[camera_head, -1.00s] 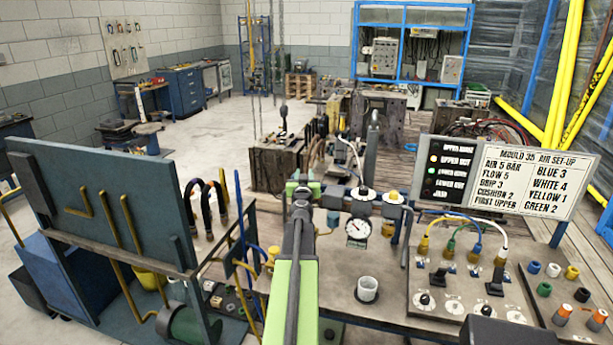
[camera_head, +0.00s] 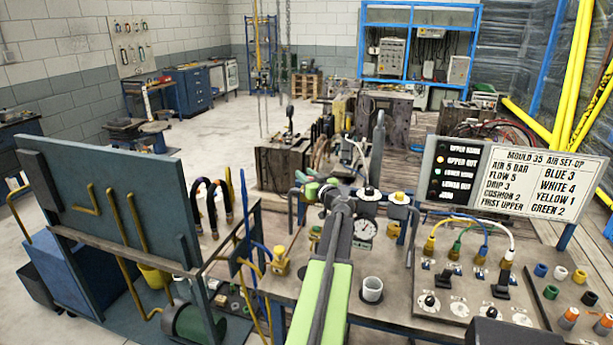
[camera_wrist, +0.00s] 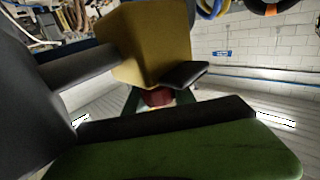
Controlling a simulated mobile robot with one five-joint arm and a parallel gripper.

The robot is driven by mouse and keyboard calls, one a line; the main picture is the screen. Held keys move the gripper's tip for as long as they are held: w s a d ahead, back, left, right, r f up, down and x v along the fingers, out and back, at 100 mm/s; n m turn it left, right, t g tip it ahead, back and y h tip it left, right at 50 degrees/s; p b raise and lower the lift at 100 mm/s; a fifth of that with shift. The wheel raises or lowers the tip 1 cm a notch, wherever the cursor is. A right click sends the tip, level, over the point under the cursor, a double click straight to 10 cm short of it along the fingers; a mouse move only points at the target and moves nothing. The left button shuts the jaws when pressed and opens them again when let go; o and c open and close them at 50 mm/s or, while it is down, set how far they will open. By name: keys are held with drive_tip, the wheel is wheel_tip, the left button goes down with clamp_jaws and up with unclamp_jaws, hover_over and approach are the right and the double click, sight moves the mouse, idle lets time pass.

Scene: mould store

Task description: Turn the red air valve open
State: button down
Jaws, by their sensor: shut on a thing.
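My gripper (camera_head: 321,189) is at the end of my green arm, over the pipework at the back of the bench, left of the white pressure gauge (camera_head: 364,230). In the wrist view, a small part of the red valve (camera_wrist: 157,97) shows between my dark finger pads, below a yellow block (camera_wrist: 152,45). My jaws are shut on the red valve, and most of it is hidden. In the head view my gripper and arm cover the valve, so its turn position cannot be read.
A black-topped knob (camera_head: 368,193) and a yellow-topped knob (camera_head: 399,199) stand close right of my gripper. A hose panel (camera_head: 465,268) and a set-up sign (camera_head: 535,182) are at right. A blue-grey board (camera_head: 110,205) stands at left.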

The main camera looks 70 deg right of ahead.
idle(0.3)
drive_tip(key=c, duration=1)
unclamp_jaws()
drive_tip(key=shift+c, duration=0.2)
drive_tip(key=v, duration=1.7)
drive_tip(key=shift+s, duration=0.2)
drive_tip(key=shift+w+a, duration=0.1)
drive_tip(key=shift+a, duration=0.05)
